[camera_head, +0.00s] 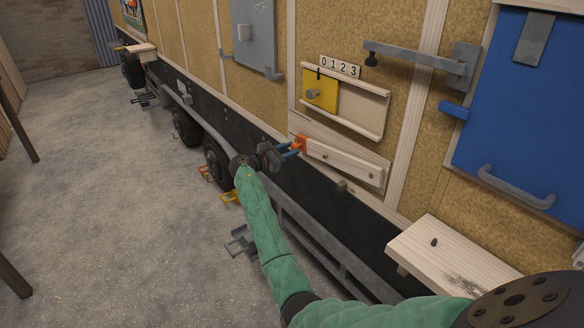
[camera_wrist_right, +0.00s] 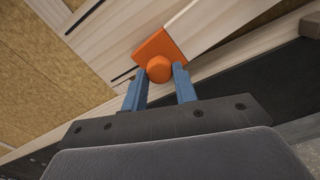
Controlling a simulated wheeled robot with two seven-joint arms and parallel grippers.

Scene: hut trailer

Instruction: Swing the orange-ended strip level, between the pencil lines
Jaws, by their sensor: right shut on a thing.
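The pale wooden strip (camera_head: 346,163) lies along the trailer wall, below the small shelf. It runs down to the right in the picture, roughly along the shelf's lower rail. Its orange end (camera_head: 301,143) is at the left, and an orange knob stands out from it in the wrist view (camera_wrist_right: 159,69). My right gripper (camera_head: 291,151) is at that end, its blue fingers shut on the knob. In the wrist view, two dark pencil lines (camera_wrist_right: 86,17) (camera_wrist_right: 123,75) show on the pale backing board. The orange end is closer to the lower line. My left gripper is out of view.
Above the strip is a shelf (camera_head: 374,113) with a yellow sliding panel (camera_head: 321,93) and a number plate (camera_head: 340,66). At right are a grey latch arm (camera_head: 415,55), a blue door (camera_head: 525,110) and a wooden ledge (camera_head: 425,250). The floor at left is open.

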